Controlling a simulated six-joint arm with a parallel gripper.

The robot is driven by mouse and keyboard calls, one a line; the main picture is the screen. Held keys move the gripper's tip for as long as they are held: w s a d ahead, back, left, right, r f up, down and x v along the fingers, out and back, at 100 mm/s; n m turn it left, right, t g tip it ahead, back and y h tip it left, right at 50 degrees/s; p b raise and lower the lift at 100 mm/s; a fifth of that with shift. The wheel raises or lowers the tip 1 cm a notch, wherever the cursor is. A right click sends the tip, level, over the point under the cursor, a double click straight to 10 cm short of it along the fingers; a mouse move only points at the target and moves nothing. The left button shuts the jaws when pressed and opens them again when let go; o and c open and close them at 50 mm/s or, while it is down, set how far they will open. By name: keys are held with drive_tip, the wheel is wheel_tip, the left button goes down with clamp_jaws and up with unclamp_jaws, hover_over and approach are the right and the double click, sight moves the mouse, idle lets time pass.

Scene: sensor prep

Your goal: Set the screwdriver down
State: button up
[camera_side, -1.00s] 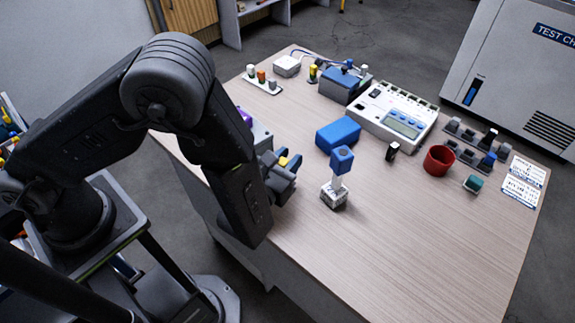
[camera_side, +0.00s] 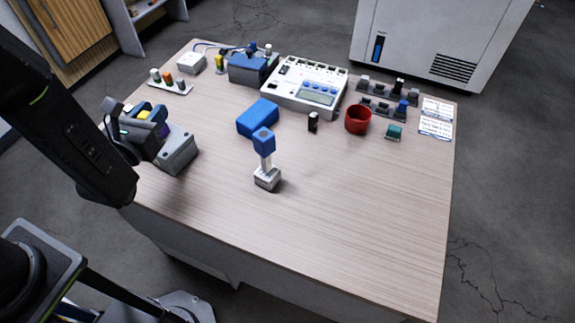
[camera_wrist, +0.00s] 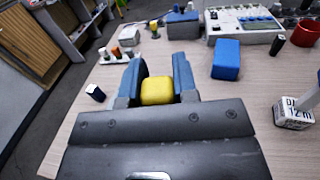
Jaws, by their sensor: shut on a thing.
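My gripper (camera_wrist: 158,82) is shut on a yellow block-like piece, which I take to be the handle of the screwdriver (camera_wrist: 157,92). Only this yellow end shows between the two blue-grey fingers. Its shaft is hidden, and I cannot tell whether it touches the table.
A blue block (camera_side: 258,117) and a blue-topped piece on a white block (camera_side: 267,180) stand mid-table. A red cup (camera_side: 358,120), a white meter (camera_side: 305,87) and a strip of coloured connectors (camera_side: 170,84) lie farther back. The front right is clear.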

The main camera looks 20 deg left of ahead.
wheel_tip(320, 180, up, 11)
drive_tip(key=w+d+m+g+h, duration=0.1)
drive_tip(key=w+d+m+h, duration=0.3)
drive_tip(key=d, duration=1.2)
drive_tip(key=w+d+m+h, duration=0.2)
drive_tip(key=w+d+h, duration=0.4)
drive_tip(key=d, duration=1)
drive_tip(key=shift+y, duration=0.3)
drive_tip(key=shift+w+d+f, duration=0.1)
drive_tip(key=shift+w+f, duration=0.05)
drive_tip(key=shift+f, duration=3.55)
drive_tip(key=shift+w+d+f, duration=0.1)
drive_tip(key=shift+w+f, duration=0.05)
drive_tip(key=shift+f, duration=3.6)
drive_tip(key=shift+w+d+f, duration=0.1)
drive_tip(key=shift+w+f, duration=0.05)
drive_tip(key=shift+f, duration=3.55)
drive_tip(key=shift+f, duration=0.1)
drive_tip(key=o, duration=0.9)
drive_tip(key=shift+f, duration=0.1)
drive_tip(key=shift+o, duration=0.2)
